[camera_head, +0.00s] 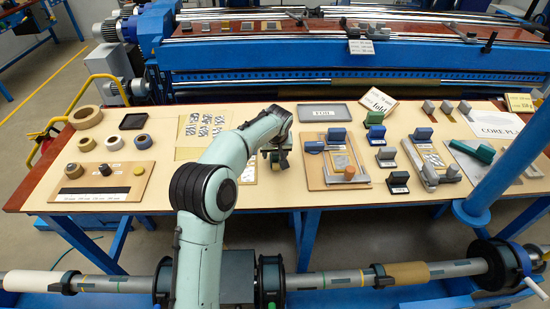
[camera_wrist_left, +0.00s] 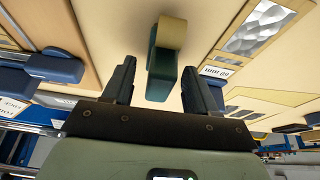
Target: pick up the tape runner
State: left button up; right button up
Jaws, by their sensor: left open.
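The tape runner (camera_wrist_left: 161,72) is a dark green block with a tan rounded end. In the left wrist view it stands between my two dark fingers, with a gap on each side. My left gripper (camera_wrist_left: 159,82) is open around or just above it; I cannot tell the exact height. In the head view my left gripper (camera_head: 274,150) is over the middle of the table, and the tape runner (camera_head: 280,161) shows only partly beneath it. My right gripper is not in view.
On the cream table (camera_head: 240,125), tape rolls (camera_head: 87,117) and a dark tray (camera_head: 134,121) lie at left. A board with blue-handled tools (camera_head: 337,160) is just right of my gripper, with several small blocks (camera_head: 398,182) beyond. A blue post (camera_head: 515,155) rises at right.

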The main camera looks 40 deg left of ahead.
pick_arm(q)
grip_shut()
jog(key=shift+r, duration=0.1)
notch_tip(320, 180, up, 20)
jog(key=p, duration=0.3)
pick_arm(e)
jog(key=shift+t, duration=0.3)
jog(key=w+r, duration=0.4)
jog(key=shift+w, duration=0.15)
pick_arm(q)
jog(key=c, duration=0.7)
grip_release()
jog(key=shift+c, duration=1.1)
